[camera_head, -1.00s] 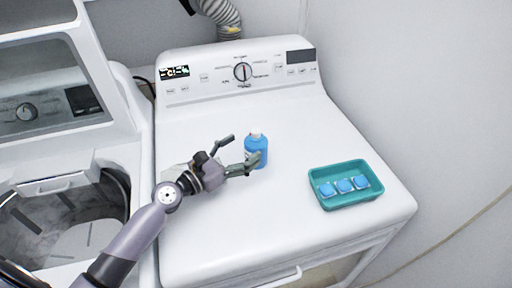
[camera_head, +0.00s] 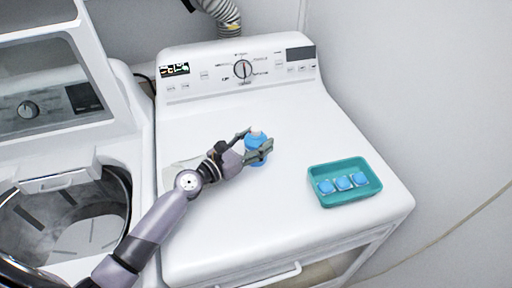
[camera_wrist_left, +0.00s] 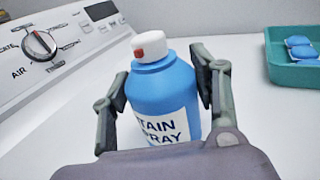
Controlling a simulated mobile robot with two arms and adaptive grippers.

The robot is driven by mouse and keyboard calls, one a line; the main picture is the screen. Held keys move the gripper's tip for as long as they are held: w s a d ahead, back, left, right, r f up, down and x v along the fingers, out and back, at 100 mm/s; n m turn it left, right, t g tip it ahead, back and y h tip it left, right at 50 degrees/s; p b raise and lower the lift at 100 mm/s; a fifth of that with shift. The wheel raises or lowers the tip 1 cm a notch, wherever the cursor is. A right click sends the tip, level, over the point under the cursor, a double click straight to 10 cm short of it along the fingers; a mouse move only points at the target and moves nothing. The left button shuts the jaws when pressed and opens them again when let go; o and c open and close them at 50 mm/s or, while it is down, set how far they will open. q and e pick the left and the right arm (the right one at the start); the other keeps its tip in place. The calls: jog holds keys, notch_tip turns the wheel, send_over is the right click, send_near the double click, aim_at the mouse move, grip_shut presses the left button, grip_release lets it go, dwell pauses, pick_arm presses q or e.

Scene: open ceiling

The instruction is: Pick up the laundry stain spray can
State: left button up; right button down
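The laundry stain spray can (camera_head: 257,142) is blue with a white cap and stands upright on the white dryer top (camera_head: 300,130). In the left wrist view the can (camera_wrist_left: 163,92) shows a white label reading "TAIN SPRAY" and a red nozzle spot on its cap. My left gripper (camera_head: 258,144) is open around the can, with one finger on each side. In the left wrist view its fingers (camera_wrist_left: 165,95) flank the can; a gap shows on the left, and the right finger is close to it. My right gripper is not in view.
A teal tray (camera_head: 345,202) with blue-and-white pods sits at the right of the dryer top. The control panel (camera_head: 240,70) rises behind. An open washer (camera_head: 65,180) is at left. The dryer top between can and tray is clear.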

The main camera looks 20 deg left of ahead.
pick_arm(q)
jog(key=c, duration=1)
jog(key=shift+r, duration=0.1)
jog(key=shift+c, duration=0.2)
